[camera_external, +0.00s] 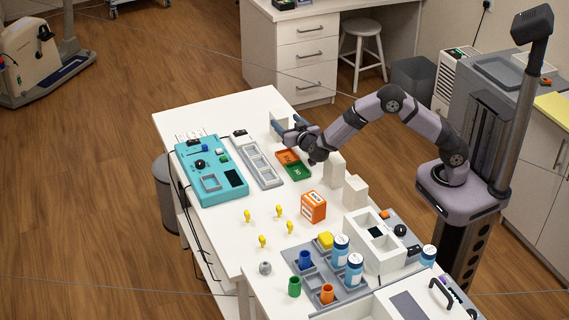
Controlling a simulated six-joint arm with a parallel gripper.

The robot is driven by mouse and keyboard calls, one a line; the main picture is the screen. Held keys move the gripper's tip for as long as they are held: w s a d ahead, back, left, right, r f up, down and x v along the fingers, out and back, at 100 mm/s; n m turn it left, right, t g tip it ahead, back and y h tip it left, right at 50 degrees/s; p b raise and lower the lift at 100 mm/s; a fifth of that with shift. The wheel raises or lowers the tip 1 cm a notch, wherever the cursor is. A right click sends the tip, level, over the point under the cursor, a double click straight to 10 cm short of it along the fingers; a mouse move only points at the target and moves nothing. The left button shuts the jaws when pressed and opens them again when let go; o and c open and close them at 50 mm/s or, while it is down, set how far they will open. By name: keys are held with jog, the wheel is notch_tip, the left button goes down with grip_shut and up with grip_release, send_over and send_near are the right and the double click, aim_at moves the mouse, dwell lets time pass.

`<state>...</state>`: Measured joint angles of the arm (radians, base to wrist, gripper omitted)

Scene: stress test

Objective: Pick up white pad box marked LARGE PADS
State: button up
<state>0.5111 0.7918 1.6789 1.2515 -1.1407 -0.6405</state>
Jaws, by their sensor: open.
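My gripper (281,129) is at the far right side of the white table, pointing left, with its jaws open. A white box-like thing (280,117) stands right at the jaws and is partly covered by them; I cannot tell whether they touch. Two more white boxes stand upright along the table's right side: one (335,170) just below my forearm and another (355,192) nearer the camera. No lettering is readable on any of them, so I cannot tell which is marked LARGE PADS.
An orange and green tray (293,164) lies below my gripper, beside a grey slotted tray (258,164) and a teal device (211,170). An orange box (313,206), several yellow pegs and a grey rack of bottles stand nearer the camera. The table's far left corner (185,112) is clear.

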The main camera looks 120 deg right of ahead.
aim_at(279, 114)
jog(key=shift+w+d+f+p, duration=0.15)
jog(key=shift+d+p, duration=0.15)
jog(key=shift+d, duration=1.15)
jog(key=shift+w+d+f+p, duration=0.15)
jog(key=shift+d+p, duration=0.1)
jog(key=shift+d, duration=1.15)
jog(key=shift+c, duration=0.6)
jog(key=c, duration=1)
jog(key=shift+c, duration=0.4)
jog(key=shift+r, duration=0.15)
